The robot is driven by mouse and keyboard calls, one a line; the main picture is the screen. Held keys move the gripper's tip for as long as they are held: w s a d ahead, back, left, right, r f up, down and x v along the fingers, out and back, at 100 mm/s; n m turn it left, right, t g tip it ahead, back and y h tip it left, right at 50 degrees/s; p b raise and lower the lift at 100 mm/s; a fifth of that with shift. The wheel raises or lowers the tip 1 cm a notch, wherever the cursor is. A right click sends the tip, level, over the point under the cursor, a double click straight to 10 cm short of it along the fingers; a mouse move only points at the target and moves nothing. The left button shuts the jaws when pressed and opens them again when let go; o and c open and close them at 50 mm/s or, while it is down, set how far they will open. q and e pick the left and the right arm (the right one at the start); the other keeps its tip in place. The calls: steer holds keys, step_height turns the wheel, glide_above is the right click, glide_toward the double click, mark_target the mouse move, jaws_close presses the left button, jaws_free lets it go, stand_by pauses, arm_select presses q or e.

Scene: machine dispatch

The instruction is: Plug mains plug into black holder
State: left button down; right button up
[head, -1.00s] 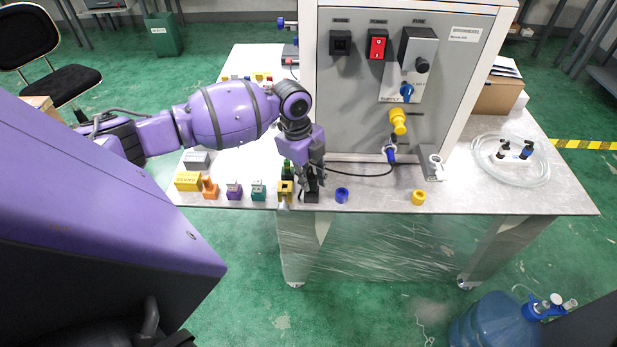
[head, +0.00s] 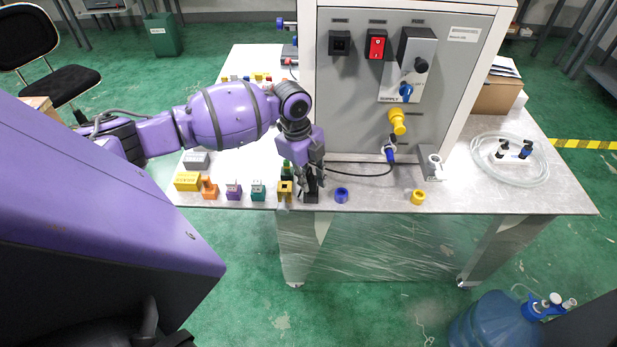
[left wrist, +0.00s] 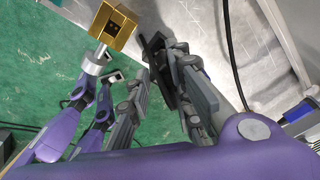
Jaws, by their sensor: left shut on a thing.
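My left gripper (head: 311,184) points down at the table's front edge, just above the black holder (head: 311,197). It is shut on a dark piece, which I take to be the mains plug, mostly hidden by the fingers. In the left wrist view, the fingers (left wrist: 160,100) have a black part (left wrist: 155,50) at their tips. I cannot tell whether the plug is seated in the holder. A black cable (head: 365,174) runs right from near the gripper toward the machine. My right gripper is not in view.
The grey machine panel (head: 350,110) rises behind. Bare tabletop (head: 500,200) lies right.

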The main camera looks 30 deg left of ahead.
arm_select(q)
steer(key=shift+f, duration=0.8)
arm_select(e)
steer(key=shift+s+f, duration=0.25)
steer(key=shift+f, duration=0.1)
arm_select(q)
steer(key=c, duration=1.7)
jaws_free()
steer(key=shift+o, duration=1.1)
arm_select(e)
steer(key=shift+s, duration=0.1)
arm_select(q)
steer(key=shift+r, duration=0.1)
